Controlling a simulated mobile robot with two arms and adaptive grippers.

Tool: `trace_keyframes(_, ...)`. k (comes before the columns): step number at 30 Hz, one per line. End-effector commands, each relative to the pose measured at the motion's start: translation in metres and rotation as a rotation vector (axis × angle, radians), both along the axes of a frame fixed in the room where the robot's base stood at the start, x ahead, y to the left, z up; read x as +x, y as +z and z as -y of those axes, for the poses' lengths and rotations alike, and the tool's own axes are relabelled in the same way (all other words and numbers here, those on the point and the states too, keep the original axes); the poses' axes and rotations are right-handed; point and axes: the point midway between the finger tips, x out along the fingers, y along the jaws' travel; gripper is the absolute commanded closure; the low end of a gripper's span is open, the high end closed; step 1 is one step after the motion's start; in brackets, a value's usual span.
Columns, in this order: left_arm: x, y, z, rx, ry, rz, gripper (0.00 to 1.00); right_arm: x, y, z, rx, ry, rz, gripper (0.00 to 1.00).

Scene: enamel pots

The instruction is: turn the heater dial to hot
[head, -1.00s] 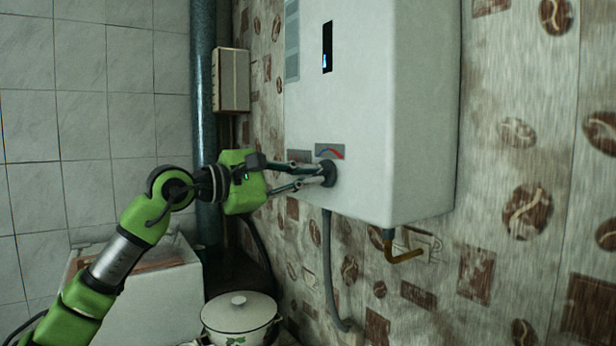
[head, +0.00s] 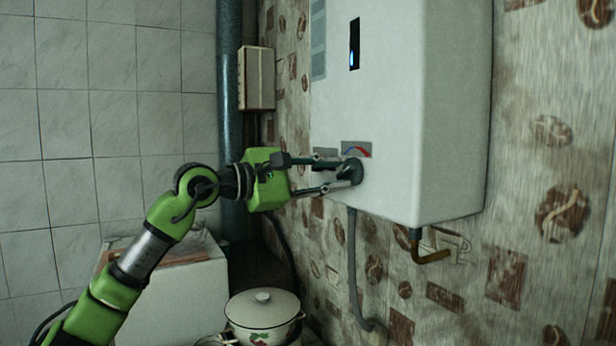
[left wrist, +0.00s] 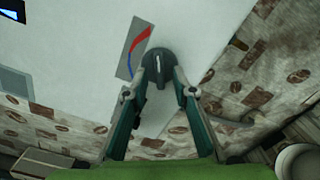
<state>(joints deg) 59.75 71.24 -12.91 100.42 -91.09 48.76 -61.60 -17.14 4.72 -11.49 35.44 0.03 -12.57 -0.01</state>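The heater (head: 400,120) is a white box on the wall. Its dark round dial (head: 355,172) sits low on the front face, just below a label with a blue-to-red arc (head: 357,149). In the left wrist view the dial (left wrist: 160,63) shows a pale mark, and the arc label (left wrist: 136,48) lies to its left, red at the top and blue lower down. My left gripper (head: 346,174) reaches the dial from the left. Its two fingertips (left wrist: 164,80) are on either side of the dial's grip and appear closed on it. My right gripper is out of view.
A brass pipe (head: 430,256) and a grey hose (head: 352,260) hang below the heater. A lidded white enamel pot (head: 262,312) stands below my left arm. A small wall box (head: 256,78) and a dark vertical pipe (head: 230,120) are behind the gripper.

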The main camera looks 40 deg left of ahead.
Motion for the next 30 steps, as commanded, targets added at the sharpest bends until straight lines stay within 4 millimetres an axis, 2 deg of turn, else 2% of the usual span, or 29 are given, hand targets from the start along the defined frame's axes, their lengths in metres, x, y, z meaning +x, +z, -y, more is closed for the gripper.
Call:
trace_keyframes(6, -0.024, -0.001, -0.010, 0.006, 0.004, -0.005, 0.75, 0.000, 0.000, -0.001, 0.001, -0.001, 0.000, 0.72)
trace_keyframes(18, -0.040, -0.004, -0.021, -0.005, 0.007, -0.006, 0.75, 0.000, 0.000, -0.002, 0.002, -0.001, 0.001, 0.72)
trace_keyframes(26, -0.050, -0.001, -0.020, 0.005, 0.000, -0.005, 0.75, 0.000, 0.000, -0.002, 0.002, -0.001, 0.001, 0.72)
trace_keyframes(30, -0.064, 0.002, -0.021, 0.000, -0.012, 0.003, 0.75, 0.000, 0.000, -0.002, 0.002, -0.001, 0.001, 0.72)
